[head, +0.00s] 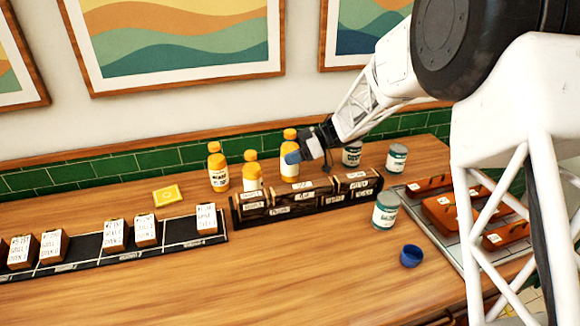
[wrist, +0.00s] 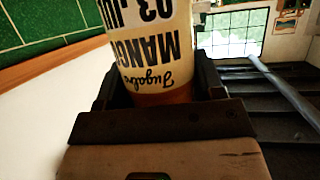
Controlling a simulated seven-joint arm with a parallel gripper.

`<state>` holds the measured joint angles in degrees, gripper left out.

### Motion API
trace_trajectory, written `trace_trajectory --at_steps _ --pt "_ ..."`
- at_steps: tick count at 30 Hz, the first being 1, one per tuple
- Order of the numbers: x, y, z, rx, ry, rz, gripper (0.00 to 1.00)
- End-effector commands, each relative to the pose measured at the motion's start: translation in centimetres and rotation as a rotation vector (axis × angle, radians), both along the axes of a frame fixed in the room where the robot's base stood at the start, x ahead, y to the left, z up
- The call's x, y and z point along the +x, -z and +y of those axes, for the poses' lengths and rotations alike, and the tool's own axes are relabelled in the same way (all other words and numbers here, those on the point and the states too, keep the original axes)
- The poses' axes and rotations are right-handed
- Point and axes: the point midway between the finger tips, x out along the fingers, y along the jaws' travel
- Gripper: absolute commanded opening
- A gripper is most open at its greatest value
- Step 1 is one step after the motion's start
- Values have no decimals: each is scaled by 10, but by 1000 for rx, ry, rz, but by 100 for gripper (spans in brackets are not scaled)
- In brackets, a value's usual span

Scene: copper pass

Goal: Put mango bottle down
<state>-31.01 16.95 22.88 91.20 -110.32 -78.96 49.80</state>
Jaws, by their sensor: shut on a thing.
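The mango bottle (head: 289,168) is orange-yellow with a white label and an orange cap. In the head view it is upright behind the dark divided rack, which hides its base, so I cannot tell if it touches the counter. My gripper (head: 301,151) reaches in from the right and is shut on it. In the wrist view the bottle (wrist: 155,55) fills the space between the jaws, its "MANGO" label upside down. Two similar bottles stand to its left, one (head: 218,168) at the far left and one (head: 251,172) between.
The dark rack (head: 305,208) stands in front of the bottles. Teal-labelled tins (head: 396,158) and a blue cup (head: 411,256) are to the right, near a tray of orange-brown boxes (head: 440,212). A yellow square (head: 168,195) and a black strip of boxes (head: 180,233) lie left. The front counter is clear.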

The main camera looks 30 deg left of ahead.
Motion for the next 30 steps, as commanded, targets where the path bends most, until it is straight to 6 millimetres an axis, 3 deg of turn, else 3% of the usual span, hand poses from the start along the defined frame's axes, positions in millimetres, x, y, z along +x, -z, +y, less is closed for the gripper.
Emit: trace_trajectory --at_steps 8,19,30 --pt "0 5 0 -1 0 1 25" --pt "0 45 0 0 -1 2 25" --pt "0 49 0 1 0 -1 25"
